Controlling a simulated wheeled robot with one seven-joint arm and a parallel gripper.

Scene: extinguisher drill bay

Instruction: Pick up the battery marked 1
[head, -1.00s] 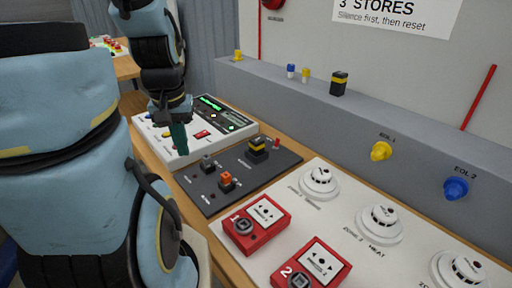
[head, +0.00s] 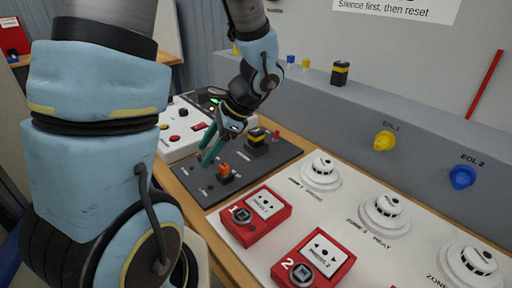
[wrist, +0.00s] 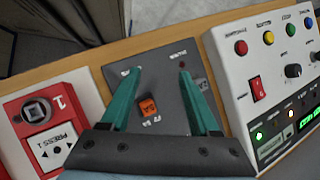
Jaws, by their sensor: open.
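A black battery-like block with a yellow band (head: 257,138) sits on the dark panel (head: 285,150) in the head view. A similar black and yellow block (head: 340,73) stands on the grey ledge. I cannot read a number on either one. My gripper (head: 205,160) is open and empty over the dark panel, left of the nearer block. In the wrist view, the green fingers of my gripper (wrist: 160,72) are spread, with an orange switch (wrist: 148,105) on the panel showing between them. Neither black and yellow block shows in the wrist view.
A white control panel (head: 176,150) lies left of the dark panel. Red call points 1 (head: 255,215) and 2 (head: 313,262) and several white detectors stand on the white board to the right. A yellow knob (head: 384,141) and a blue knob (head: 462,177) project from the ledge face.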

